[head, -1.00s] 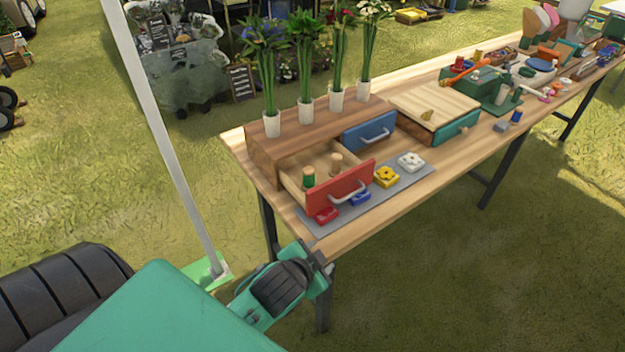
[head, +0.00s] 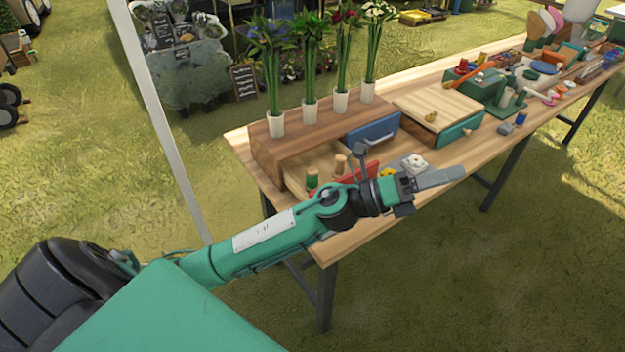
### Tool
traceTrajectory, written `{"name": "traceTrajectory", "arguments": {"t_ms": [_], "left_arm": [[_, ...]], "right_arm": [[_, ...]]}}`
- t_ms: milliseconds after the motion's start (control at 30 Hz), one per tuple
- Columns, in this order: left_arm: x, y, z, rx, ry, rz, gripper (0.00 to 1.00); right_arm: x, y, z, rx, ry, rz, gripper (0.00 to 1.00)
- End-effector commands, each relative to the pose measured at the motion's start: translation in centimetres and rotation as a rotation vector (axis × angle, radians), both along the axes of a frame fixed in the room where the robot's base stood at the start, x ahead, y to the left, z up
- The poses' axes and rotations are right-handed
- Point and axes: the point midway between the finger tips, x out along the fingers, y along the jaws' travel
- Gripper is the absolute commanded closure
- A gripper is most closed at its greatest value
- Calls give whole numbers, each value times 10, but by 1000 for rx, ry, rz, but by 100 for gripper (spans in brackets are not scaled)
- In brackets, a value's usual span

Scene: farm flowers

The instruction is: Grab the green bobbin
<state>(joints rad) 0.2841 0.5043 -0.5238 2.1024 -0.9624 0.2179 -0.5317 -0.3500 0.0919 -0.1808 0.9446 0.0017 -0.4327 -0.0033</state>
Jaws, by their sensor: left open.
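The green bobbin (head: 312,178) stands upright in the open drawer with the red front (head: 358,172), at the left end of the table. A plain wooden bobbin (head: 340,163) stands beside it. My left arm reaches in from the lower left and hides the drawer's lower part and most of its red front. My left gripper (head: 412,162) is open and empty, its fingers spread wide, right of the green bobbin and in front of the drawer box. My right gripper is not in view.
Flower vases (head: 340,101) stand on the wooden drawer box (head: 290,142). A closed blue drawer (head: 373,132) is right of the open one. A white flower block (head: 414,163) lies near my gripper. A green box (head: 482,86) and various tools fill the table's far right.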

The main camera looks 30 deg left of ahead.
Motion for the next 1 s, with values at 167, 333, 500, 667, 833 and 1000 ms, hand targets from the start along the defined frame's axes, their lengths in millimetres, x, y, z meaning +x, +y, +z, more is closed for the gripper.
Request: {"name": "traceTrajectory", "arguments": {"t_ms": [167,333,500,667,833,1000], "left_arm": [[-12,-26,-17,413,-335,-182,51],[-10,-16,-56,824,-585,-359,51],[11,36,-94,1252,-744,-542,51],[37,119,-107,1653,-777,-727,51],[55,212,-92,1996,-685,-910,51],[58,269,-71,2171,-567,-1024,51]], "right_arm": [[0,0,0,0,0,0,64],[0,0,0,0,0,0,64],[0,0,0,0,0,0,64],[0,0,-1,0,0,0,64],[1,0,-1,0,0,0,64],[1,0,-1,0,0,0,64]]}}
